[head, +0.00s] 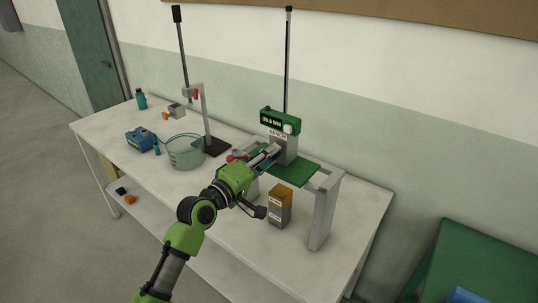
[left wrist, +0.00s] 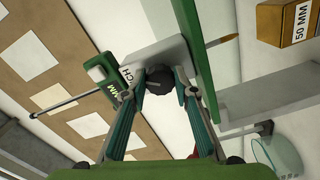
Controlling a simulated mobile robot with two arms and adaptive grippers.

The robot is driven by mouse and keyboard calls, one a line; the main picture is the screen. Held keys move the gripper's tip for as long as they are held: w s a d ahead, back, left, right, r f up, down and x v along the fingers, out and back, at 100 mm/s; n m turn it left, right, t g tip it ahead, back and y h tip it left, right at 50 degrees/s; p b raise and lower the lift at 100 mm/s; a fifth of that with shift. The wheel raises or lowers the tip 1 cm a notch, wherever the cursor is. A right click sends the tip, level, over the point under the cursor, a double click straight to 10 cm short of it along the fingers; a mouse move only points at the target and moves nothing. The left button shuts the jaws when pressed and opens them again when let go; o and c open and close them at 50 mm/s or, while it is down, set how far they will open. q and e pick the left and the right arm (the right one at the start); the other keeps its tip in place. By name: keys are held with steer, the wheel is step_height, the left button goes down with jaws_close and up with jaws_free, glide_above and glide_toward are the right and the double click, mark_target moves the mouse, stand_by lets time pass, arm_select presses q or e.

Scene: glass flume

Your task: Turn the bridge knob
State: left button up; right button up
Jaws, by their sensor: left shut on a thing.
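The bridge is a grey frame on the table with a green plate (head: 293,174) and an upright block carrying a green readout (head: 280,122). My left gripper (head: 267,154) reaches the front of this block. In the left wrist view, the dark round bridge knob (left wrist: 158,79) sits between the fingertips of my left gripper (left wrist: 159,90), against the grey block (left wrist: 158,52). The gripper is shut on the knob. In the head view the gripper hides the knob. My right gripper is not in view.
A block with an orange top (head: 280,204) stands on the table (head: 363,205) close to my left arm. A glass vessel (head: 185,153), a blue box (head: 139,140) and a stand with a pole are further left. A tall dark rod (head: 287,60) rises behind the readout.

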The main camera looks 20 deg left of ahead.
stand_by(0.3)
arm_select(q)
steer(key=o, duration=1.1)
steer(key=shift+s, duration=0.1)
steer(key=v, duration=1.1)
steer(key=shift+s+a, duration=0.2)
steer(key=shift+s, duration=0.15)
